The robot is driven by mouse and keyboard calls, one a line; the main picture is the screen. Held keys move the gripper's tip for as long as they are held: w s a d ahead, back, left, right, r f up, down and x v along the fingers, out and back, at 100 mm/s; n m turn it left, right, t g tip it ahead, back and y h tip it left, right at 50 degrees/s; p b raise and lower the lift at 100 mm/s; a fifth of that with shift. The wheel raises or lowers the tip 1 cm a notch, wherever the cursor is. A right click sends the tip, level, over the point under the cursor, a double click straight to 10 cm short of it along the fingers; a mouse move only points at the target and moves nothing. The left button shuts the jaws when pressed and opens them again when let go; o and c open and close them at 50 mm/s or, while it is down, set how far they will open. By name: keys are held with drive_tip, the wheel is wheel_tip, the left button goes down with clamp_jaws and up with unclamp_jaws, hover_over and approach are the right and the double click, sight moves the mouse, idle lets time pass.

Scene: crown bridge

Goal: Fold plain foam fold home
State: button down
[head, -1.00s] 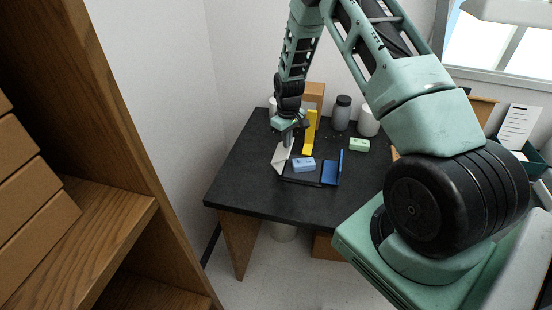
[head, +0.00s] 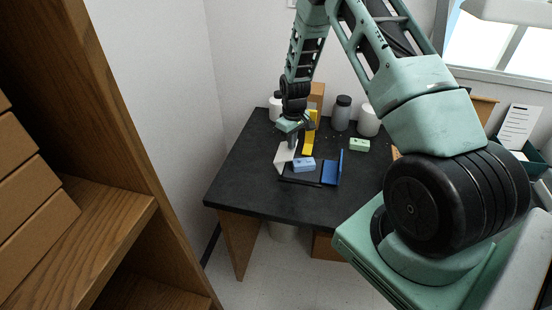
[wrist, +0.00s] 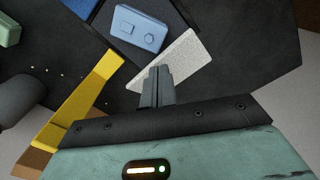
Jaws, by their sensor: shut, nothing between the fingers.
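The plain off-white foam fold (head: 283,158) is a flat panel at the left edge of a dark base (head: 300,181) on the black table. It stands tilted up from the table. In the wrist view the speckled fold (wrist: 190,58) lies just beyond my fingertips. My gripper (head: 292,146) is shut and empty, at the fold's upper, outer side; it also shows in the wrist view (wrist: 160,72). The fingers overlap the fold's edge there, but I cannot tell if they press on it. A light blue block (head: 304,165) sits on the base.
A yellow fold (head: 309,143) stands up behind the base, and a blue fold (head: 332,170) with an upright part is at its right. A green block (head: 359,145), a grey jar (head: 341,113) and a white jar (head: 368,121) stand behind. The table's front is clear.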

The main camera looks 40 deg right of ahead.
drive_tip(key=shift+s+d+f, duration=0.25)
drive_tip(key=shift+s+d, duration=0.15)
drive_tip(key=shift+s, duration=0.1)
idle(0.3)
drive_tip(key=shift+s+d+f+b, duration=0.4)
drive_tip(key=shift+s, duration=0.15)
idle(0.3)
drive_tip(key=shift+s+d+f+b, duration=0.3)
drive_tip(key=shift+s+d+f, duration=0.05)
drive_tip(key=shift+s+f, duration=0.1)
wheel_tip(320, 180, up, 7)
drive_tip(key=p, duration=0.4)
drive_tip(key=shift+p, duration=0.3)
drive_tip(key=shift+w, duration=0.1)
idle(0.4)
